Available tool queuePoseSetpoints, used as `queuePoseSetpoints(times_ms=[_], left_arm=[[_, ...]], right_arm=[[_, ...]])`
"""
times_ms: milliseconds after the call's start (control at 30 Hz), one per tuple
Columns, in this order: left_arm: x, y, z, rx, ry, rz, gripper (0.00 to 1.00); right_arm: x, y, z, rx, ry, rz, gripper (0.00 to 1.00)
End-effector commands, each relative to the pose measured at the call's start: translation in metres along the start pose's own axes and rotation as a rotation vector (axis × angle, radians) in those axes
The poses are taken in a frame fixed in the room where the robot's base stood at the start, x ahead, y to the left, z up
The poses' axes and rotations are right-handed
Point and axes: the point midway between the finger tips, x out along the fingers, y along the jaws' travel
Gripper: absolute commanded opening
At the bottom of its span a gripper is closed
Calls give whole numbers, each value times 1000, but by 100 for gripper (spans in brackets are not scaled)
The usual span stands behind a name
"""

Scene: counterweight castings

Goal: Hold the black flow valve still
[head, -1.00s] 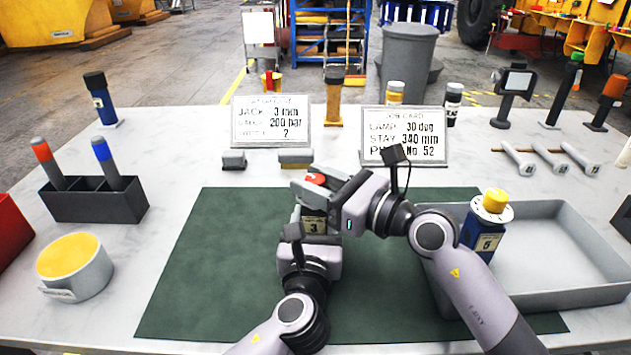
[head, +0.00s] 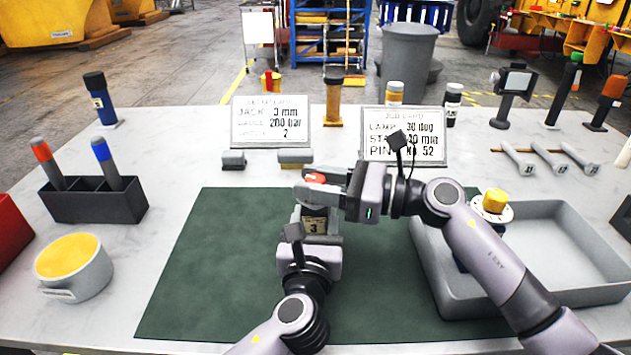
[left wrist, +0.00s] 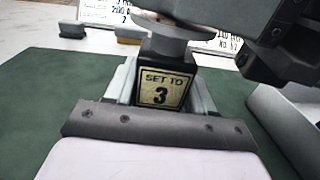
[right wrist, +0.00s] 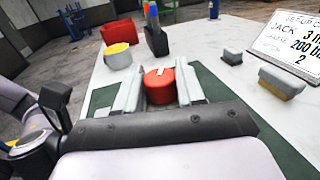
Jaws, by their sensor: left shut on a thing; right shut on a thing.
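The black flow valve (head: 314,226) stands upright on the green mat, its "SET TO 3" label facing me; the label is clear in the left wrist view (left wrist: 163,88). My left gripper (head: 318,236) is shut on its black body from the near side. The valve's red knob (head: 315,178) is on top, with a white pointer mark in the right wrist view (right wrist: 159,86). My right gripper (head: 326,191) comes from the right and is shut on the red knob. Its fingers hide part of the valve's top in the head view.
The green mat (head: 220,270) is clear left of the valve. A grey tray (head: 590,240) on the right holds a blue valve with a yellow knob (head: 495,200), partly behind my right arm. Two cards (head: 270,122) stand behind. A dark pen holder (head: 95,203) is at left.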

Motion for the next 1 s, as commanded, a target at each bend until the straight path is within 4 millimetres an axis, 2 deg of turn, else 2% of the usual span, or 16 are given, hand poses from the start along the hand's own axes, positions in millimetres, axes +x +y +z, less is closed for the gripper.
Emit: queuePoseSetpoints(times_ms=[33,433,467,500,833,1000], left_arm=[[0,-2,3,-6,-5,-7,0],[0,-2,3,-10,-5,-7,0],[0,-2,3,-10,-5,-7,0],[0,-2,3,-10,-5,-6,0],[0,-1,3,-6,-5,-3,0],[0,-1,3,-5,-4,-2,0]], right_arm=[[1,2,-5,6,8,9,8],[1,2,-5,7,7,12,8],[1,2,-5,7,7,12,48],[1,2,-5,6,6,11,57],[0,1,1,0,2,7,57],[0,0,24,-5,2,8,57]])
